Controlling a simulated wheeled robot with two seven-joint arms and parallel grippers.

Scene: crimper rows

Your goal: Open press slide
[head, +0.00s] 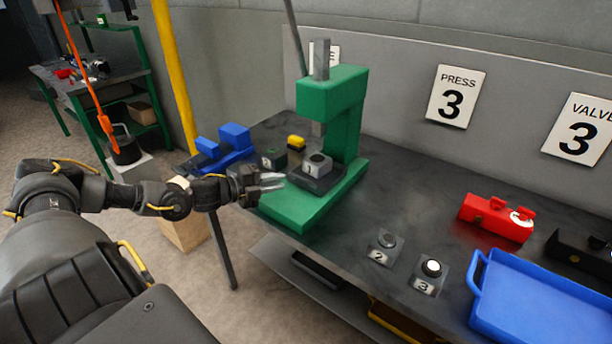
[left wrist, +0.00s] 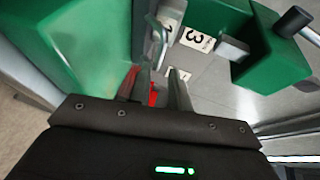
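The green press (head: 345,108) stands on the dark bench under the PRESS 3 sign. Its dark slide (head: 316,180) sits low in the frame, with a grey block marked 1 (head: 317,164) on it. My left gripper (head: 282,181) is at the slide's front left side, its fingers pointing toward it. The fingers look apart, with nothing clearly between them; touching cannot be told. The left wrist view shows the gap between the fingers (left wrist: 157,84), with a grey curved bar (left wrist: 157,42) just beyond and green press surfaces on both sides. My right gripper is not in view.
Blocks 2 (head: 386,247) and 3 (head: 430,277) stand on the bench front. A blue tray (head: 474,284), a red fixture (head: 495,218) and a black fixture are right. A blue vise-like piece (head: 230,146) and a yellow item (head: 296,142) are left and behind.

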